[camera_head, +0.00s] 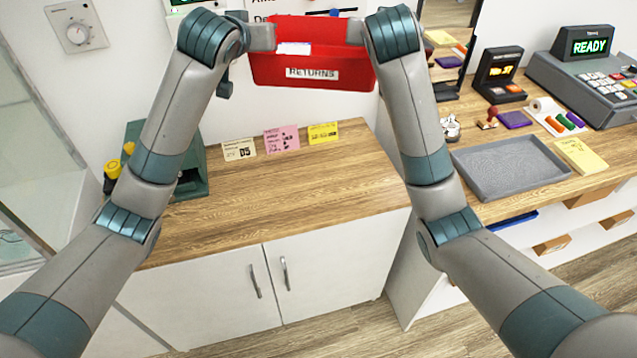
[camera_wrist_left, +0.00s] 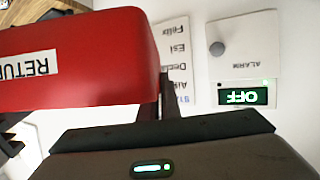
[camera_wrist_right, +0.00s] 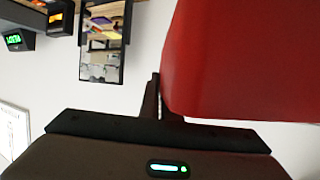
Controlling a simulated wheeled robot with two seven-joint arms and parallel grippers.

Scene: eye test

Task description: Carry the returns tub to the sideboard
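The red returns tub (camera_head: 262,72), with a white "RETURNS" label, hangs level in the air above the back of the sideboard (camera_head: 285,200), near the wall. Something white shows inside it. My left gripper (camera_head: 264,37) is shut on its left end and my right gripper (camera_head: 355,32) on its right end. The tub also shows in the left wrist view (camera_wrist_left: 90,85) and the right wrist view (camera_wrist_right: 240,70), against the dark fingers. The tub's far side and parts of the fingertips are hidden. The sideboard has a wooden top and white doors.
Note cards (camera_head: 281,139) stand at the sideboard's back edge. A green machine (camera_head: 188,178) stands at its left end, partly behind my left arm. The middle and right of the top are clear. On the right, a counter holds a grey tray (camera_head: 510,166) and a till (camera_head: 590,85).

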